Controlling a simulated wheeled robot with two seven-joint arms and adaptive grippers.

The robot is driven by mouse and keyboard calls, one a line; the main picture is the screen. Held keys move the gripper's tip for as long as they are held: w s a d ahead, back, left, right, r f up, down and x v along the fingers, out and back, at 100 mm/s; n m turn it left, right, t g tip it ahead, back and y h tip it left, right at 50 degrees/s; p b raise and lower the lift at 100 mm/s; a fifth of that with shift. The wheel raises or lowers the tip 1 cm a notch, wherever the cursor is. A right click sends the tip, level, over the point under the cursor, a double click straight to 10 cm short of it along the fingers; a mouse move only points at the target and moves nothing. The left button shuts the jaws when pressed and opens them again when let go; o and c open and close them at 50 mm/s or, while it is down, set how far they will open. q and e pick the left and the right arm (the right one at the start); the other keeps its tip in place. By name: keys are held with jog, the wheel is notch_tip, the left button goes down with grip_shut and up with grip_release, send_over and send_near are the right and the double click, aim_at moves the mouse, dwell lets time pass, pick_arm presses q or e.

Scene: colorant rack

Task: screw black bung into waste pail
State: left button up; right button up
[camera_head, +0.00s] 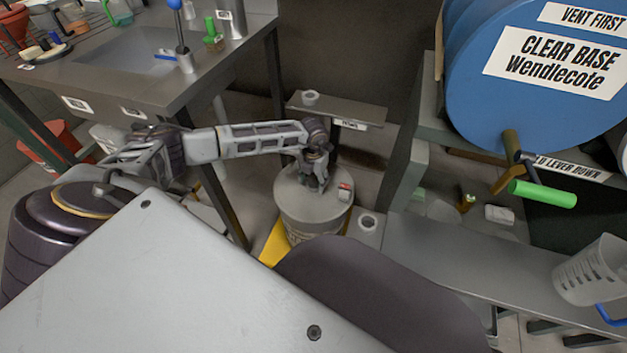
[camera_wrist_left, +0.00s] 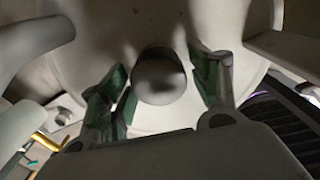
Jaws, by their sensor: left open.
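The waste pail (camera_head: 308,221) is a grey drum with a pale lid, standing on the floor at the centre of the head view. My left gripper (camera_head: 316,188) points down over its lid. In the left wrist view the black bung (camera_wrist_left: 160,78) shows as a dark round knob against the pale lid (camera_wrist_left: 160,118). The fingers of my left gripper (camera_wrist_left: 160,95) are open, one on each side of the bung, with visible gaps. I cannot tell how deep the bung sits in the lid. My right gripper is not in view.
A small red and white item (camera_head: 345,187) is at the lid's right edge. A low shelf (camera_head: 365,113) with a grey ring (camera_head: 310,97) stands behind. A steel bench (camera_head: 130,65) is at left. A blue drum (camera_head: 530,80) and a grey bench (camera_head: 470,265) are at right.

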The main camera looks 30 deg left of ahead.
pick_arm(q)
jog(key=shift+r+n+p, duration=0.1)
jog(key=shift+n+p, duration=1)
jog(key=shift+n, duration=0.7)
jog(key=shift+d+n+p, duration=0.15)
jog(key=shift+n+p, duration=0.8)
jog(key=shift+n, duration=0.75)
jog(key=c, duration=0.9)
jog(key=shift+c, duration=0.2)
jog(key=shift+m+b, duration=0.3)
jog(key=shift+m, duration=1.6)
jog(key=o, duration=1.1)
